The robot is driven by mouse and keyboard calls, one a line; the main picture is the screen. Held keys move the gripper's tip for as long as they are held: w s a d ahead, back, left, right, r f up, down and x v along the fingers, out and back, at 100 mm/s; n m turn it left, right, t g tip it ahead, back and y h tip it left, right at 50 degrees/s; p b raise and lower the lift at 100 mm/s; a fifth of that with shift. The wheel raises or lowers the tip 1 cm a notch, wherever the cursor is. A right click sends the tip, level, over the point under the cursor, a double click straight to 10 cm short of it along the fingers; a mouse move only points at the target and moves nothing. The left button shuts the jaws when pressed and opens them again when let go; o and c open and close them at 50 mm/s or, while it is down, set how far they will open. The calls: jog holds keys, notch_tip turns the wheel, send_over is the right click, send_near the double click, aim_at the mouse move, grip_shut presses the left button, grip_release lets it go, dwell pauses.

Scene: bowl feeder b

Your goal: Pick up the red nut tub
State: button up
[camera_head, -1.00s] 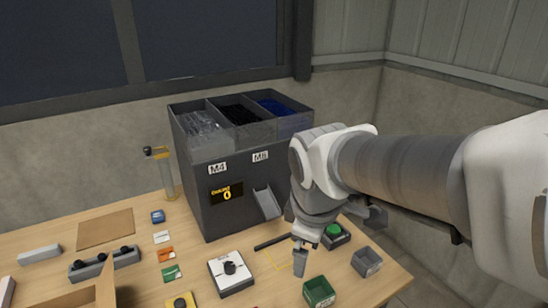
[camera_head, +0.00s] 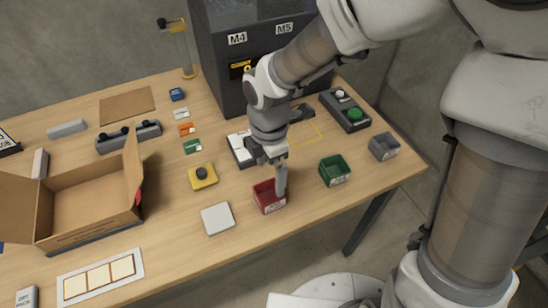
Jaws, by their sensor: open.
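The red nut tub (camera_head: 267,203) stands upright on the wooden table, near its front edge, as a small open-topped box with a pale label on its front. My gripper (camera_head: 281,192) points down at the tub's right side, with a grey finger overlapping the tub's right wall in the picture. The jaws are open. Only one finger shows clearly, so I cannot tell whether the other is inside the tub or behind it, or whether either touches the wall.
A green tub (camera_head: 334,178) stands close to the right, and a grey tub (camera_head: 383,154) farther right. A white square pad (camera_head: 217,226) lies left of the red tub, with a yellow button box (camera_head: 203,182) behind it. An open cardboard box (camera_head: 75,240) stands at left.

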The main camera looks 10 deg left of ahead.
aim_at(269, 201)
jog(key=f+b, duration=0.1)
jog(key=f, duration=0.3)
jog(key=f+b, duration=0.1)
jog(key=f, duration=0.4)
jog(key=shift+w+a+f, duration=0.1)
jog(key=shift+a+f, duration=0.1)
jog(key=shift+f, duration=0.05)
jog(key=c, duration=1.2)
jog(key=shift+r, duration=0.1)
